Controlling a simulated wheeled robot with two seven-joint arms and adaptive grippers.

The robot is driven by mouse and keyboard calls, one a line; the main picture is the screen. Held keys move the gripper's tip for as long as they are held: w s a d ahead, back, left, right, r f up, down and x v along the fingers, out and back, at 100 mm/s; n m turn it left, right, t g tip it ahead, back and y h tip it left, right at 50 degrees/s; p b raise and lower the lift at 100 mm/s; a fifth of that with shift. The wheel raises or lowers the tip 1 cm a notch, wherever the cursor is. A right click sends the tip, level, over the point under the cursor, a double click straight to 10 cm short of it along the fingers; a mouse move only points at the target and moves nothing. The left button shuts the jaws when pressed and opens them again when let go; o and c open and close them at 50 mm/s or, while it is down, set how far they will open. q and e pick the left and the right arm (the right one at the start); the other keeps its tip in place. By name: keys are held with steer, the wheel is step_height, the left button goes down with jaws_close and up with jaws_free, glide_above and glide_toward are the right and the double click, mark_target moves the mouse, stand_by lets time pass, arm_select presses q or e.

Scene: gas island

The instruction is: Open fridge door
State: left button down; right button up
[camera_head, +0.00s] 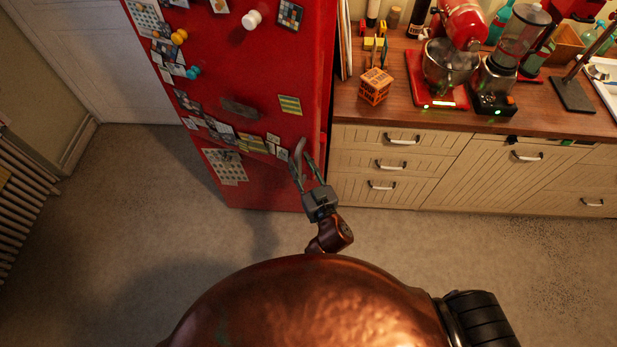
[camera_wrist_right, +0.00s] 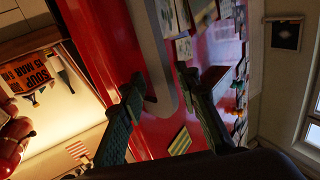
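The red fridge (camera_head: 235,90) stands upright with its door shut, its front covered in magnets and papers. Its grey curved handle (camera_head: 299,146) is near the door's right edge. My right gripper (camera_head: 302,163) is at the handle's lower part, with its fingers pointing to the fridge. In the right wrist view, the two green fingers (camera_wrist_right: 160,80) are spread apart, and the grey handle (camera_wrist_right: 150,45) lies between and just beyond their tips. I cannot tell whether either finger touches it. My left gripper is not in view.
A wooden counter (camera_head: 440,122) with pale drawers (camera_head: 390,165) adjoins the fridge on the right. A red mixer (camera_head: 462,25) and a blender (camera_head: 497,85) stand on it. A white door (camera_head: 80,50) and a radiator (camera_head: 20,205) are at left. The floor before the fridge is clear.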

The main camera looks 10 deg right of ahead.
steer(key=s+d, duration=0.2)
steer(key=s, duration=0.8)
steer(key=shift+c, duration=0.5)
steer(key=shift+d, duration=0.1)
steer(key=shift+c, duration=0.7)
steer(key=shift+d+m, duration=0.4)
steer(key=shift+c, duration=0.8)
steer(key=d+m+y, duration=0.1)
steer(key=d+m, duration=0.1)
steer(key=m, duration=0.1)
steer(key=w+d+m+y+p, duration=0.1)
steer(key=d+m, duration=0.2)
steer(key=shift+w+d+g+y, duration=0.1)
steer(key=shift+w+g+y, duration=0.1)
steer(key=shift+g+y, duration=0.15)
jaws_close()
steer(key=w+a+r+m+g+y+p, duration=0.2)
steer(key=w+a+r+m+y, duration=0.1)
steer(key=w, duration=0.5)
steer(key=a+m+y, duration=0.1)
steer(key=a+m, duration=0.1)
steer(key=m, duration=0.1)
steer(key=shift+w+m+p, duration=0.3)
steer(key=shift+w, duration=0.05)
